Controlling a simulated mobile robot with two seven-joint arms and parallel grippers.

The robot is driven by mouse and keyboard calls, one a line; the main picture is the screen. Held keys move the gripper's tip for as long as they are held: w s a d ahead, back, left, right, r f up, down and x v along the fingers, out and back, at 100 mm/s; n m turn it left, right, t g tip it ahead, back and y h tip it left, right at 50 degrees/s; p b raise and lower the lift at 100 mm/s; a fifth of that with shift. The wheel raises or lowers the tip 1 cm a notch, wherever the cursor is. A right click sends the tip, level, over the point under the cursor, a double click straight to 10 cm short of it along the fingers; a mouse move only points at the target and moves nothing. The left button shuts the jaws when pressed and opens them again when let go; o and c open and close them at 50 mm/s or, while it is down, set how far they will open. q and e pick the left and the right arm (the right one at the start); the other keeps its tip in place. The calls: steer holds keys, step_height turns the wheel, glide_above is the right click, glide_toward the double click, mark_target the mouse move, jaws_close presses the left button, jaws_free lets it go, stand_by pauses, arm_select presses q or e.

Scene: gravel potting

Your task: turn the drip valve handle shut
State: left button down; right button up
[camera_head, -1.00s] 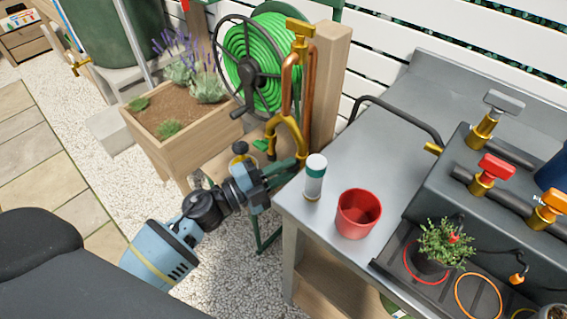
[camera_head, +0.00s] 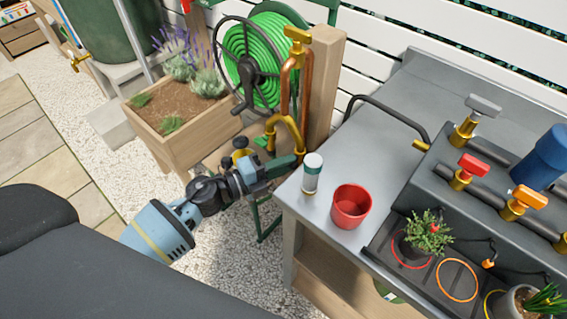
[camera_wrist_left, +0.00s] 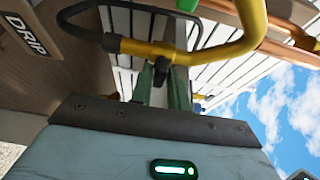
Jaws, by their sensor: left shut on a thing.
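My left gripper (camera_head: 294,160) reaches in from the left, below the brass Y-shaped pipe fitting (camera_head: 288,130) on the wooden post. In the left wrist view its two green fingers (camera_wrist_left: 162,92) point away from the camera. They are shut on a small black piece (camera_wrist_left: 162,68), which looks like the drip valve handle. A DRIP label (camera_wrist_left: 27,36) is beside it at the upper left. A yellow brass pipe (camera_wrist_left: 235,45) curves just beyond the fingers. In the head view the gripped piece is hidden. My right gripper is not in view.
A green hose reel (camera_head: 262,60) and a wooden planter (camera_head: 190,140) are behind. A black hose (camera_wrist_left: 85,28) loops near the fingers.

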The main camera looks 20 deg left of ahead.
arm_select(q)
steer(key=c, duration=1.6)
jaws_free()
steer(key=shift+o, duration=0.7)
steer(key=shift+s, duration=0.1)
steer(key=v, duration=0.7)
steer(key=shift+s+a+b, duration=0.2)
steer(key=shift+a+b, duration=0.1)
steer(key=shift+b, duration=0.1)
steer(key=shift+s, duration=0.1)
